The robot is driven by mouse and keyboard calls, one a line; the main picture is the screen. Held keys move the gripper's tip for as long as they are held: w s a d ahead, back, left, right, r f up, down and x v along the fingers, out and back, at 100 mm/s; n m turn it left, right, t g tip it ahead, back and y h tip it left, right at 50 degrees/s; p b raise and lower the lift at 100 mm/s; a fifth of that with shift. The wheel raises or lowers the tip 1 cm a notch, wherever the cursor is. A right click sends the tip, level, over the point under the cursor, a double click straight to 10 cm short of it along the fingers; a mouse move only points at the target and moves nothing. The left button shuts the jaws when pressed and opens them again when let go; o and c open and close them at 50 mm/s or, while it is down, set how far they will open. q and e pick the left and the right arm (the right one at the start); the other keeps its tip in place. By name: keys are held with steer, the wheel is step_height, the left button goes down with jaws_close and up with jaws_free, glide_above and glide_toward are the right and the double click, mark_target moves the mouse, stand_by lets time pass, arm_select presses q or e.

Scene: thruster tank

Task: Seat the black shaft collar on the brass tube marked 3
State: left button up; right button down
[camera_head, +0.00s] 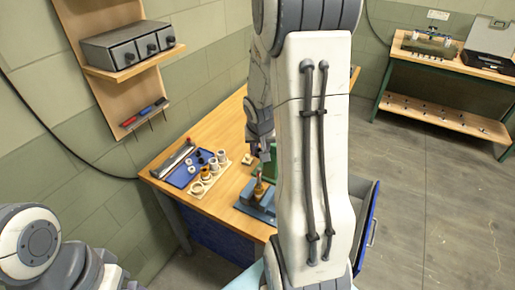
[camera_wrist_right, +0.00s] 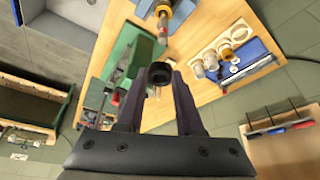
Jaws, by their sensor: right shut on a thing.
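The black shaft collar (camera_wrist_right: 160,74) is between the fingertips of my right gripper (camera_wrist_right: 158,82) in the right wrist view. My right gripper (camera_head: 262,148) shows small beside my own arm in the head view, above the bench; the collar is too small to make out there. A brass tube (camera_head: 259,186) stands upright on a blue base (camera_head: 262,204) below the gripper. The tube (camera_wrist_right: 163,22) also shows beyond the collar in the wrist view, apart from it. No number is readable on it. My left arm is at lower left; its gripper is out of view.
The wooden bench (camera_head: 170,160) carries a blue tray (camera_head: 183,172), a board with several pale rings (camera_head: 207,178) and a green object (camera_wrist_right: 125,48). An open blue drawer (camera_head: 363,215) juts out at the right. A wall shelf (camera_head: 130,65) holds a grey drawer unit.

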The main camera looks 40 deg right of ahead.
steer(key=shift+a+f+b, duration=0.1)
steer(key=shift+f+b, duration=3.7)
steer(key=shift+f, duration=0.25)
steer(key=shift+c, duration=2.3)
jaws_free()
glide_toward(259, 169)
steer(key=shift+p+v, duration=0.4)
steer(key=shift+v, duration=0.55)
steer(key=shift+a, duration=0.1)
